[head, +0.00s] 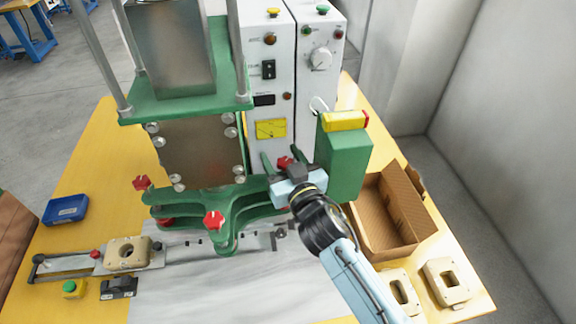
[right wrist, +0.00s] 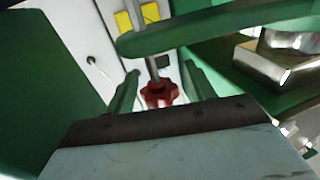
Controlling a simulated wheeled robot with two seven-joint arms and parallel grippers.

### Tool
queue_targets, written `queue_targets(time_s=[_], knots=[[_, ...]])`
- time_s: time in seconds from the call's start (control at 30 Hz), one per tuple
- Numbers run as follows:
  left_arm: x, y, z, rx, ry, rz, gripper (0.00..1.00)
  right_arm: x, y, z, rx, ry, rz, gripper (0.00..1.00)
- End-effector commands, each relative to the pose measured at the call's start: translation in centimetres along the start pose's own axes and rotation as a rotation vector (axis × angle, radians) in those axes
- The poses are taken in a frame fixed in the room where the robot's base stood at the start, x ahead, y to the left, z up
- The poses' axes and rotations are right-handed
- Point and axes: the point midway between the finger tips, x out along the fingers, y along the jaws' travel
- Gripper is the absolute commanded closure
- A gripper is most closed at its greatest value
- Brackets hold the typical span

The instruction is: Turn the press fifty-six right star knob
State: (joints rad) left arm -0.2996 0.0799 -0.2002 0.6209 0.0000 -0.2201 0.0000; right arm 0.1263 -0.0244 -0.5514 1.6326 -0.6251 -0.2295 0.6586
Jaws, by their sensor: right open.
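The press (head: 195,150) is a green frame with several red star knobs. Its right star knob (head: 285,162) shows between the fingers of my right gripper (head: 281,157), at the right side of the green frame. In the right wrist view the red star knob (right wrist: 158,94) sits on a metal rod, below a green bar (right wrist: 215,30). The two green fingers of my right gripper (right wrist: 162,80) stand apart, one on each side of the knob, with a visible gap to it. My left gripper is in neither view.
Other red knobs sit at the left (head: 141,182) and front (head: 213,220). A green box (head: 345,165) with a yellow top stands close right of my gripper. White control cabinets (head: 272,90) stand behind. An open cardboard box (head: 365,238) lies to the right.

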Motion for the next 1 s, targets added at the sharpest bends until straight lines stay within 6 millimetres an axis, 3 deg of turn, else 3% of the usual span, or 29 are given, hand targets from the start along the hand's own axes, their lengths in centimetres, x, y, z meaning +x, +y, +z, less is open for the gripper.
queue_targets(time_s=[0.17, 0.6, 0.8, 1.0], knots=[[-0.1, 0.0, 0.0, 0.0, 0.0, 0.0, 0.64, -2.0, 0.0, 0.1, 0.001, -0.002, 0.0, 0.46], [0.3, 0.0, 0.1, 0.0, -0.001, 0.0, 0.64, -11.1, 0.0, 0.1, 0.001, -0.002, 0.0, 0.46], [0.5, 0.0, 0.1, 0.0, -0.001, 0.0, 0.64, -12.9, 0.0, 0.1, 0.0, -0.001, -0.001, 0.46], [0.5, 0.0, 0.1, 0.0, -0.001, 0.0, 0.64, -13.3, 0.0, 0.0, 0.0, 0.0, 0.0, 0.46]])
